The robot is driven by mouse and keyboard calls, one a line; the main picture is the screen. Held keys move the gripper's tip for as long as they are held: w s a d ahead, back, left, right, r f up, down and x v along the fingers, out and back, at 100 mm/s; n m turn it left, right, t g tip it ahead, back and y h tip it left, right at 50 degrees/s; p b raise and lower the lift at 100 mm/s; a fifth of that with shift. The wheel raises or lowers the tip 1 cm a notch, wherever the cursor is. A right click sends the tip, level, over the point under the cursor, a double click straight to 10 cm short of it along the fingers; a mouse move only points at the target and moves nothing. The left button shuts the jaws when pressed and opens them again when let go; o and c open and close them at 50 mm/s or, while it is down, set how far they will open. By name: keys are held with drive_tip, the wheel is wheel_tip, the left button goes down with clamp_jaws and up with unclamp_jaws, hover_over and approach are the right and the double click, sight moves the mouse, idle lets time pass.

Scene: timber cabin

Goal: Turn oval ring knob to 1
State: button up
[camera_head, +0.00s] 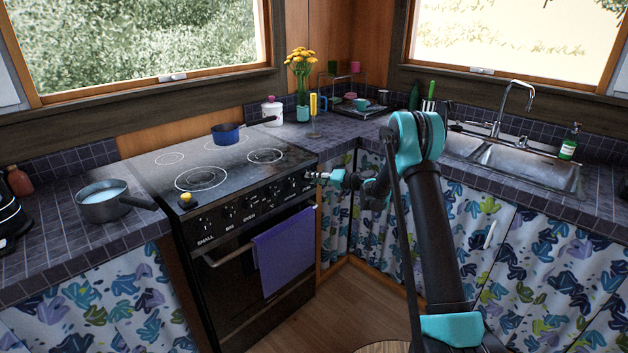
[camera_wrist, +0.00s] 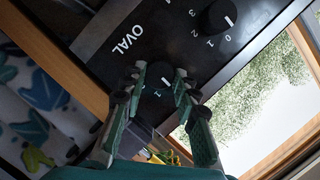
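The oval ring knob (camera_wrist: 159,76) is a dark round knob on the black stove panel, beside the white word OVAL in the wrist view. My gripper (camera_wrist: 160,80) has one finger on each side of this knob, with the fingertips close to the panel. Whether the fingers press on the knob or only stand around it cannot be made out. A white 1 shows beside the knob, partly among the fingers. In the head view my gripper (camera_head: 317,177) is at the right end of the stove's front panel, and the knob is hidden there.
Another knob (camera_wrist: 217,17) with printed numbers sits beside it on the panel. The stove (camera_head: 215,165) carries a blue pan (camera_head: 226,134), and a purple towel (camera_head: 284,250) hangs on its front. A grey pot (camera_head: 100,206) stands on the left counter. Open floor (camera_head: 345,300) lies before the stove.

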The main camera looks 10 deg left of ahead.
clamp_jaws()
drive_tip(key=shift+m, duration=0.3)
drive_tip(key=shift+d+f+m+y, duration=0.15)
drive_tip(key=shift+m+y, duration=0.35)
drive_tip(key=shift+m, duration=0.8)
drive_tip(key=shift+a+f+m+y, duration=0.1)
drive_tip(key=shift+m+y, duration=0.4)
drive_tip(key=shift+m, duration=0.8)
drive_tip(key=shift+d+f+m+y, duration=0.15)
drive_tip(key=shift+m+y, duration=0.35)
drive_tip(key=shift+m, duration=0.8)
drive_tip(key=shift+a, duration=0.1)
drive_tip(key=o, duration=0.7)
unclamp_jaws()
drive_tip(key=shift+w, duration=0.1)
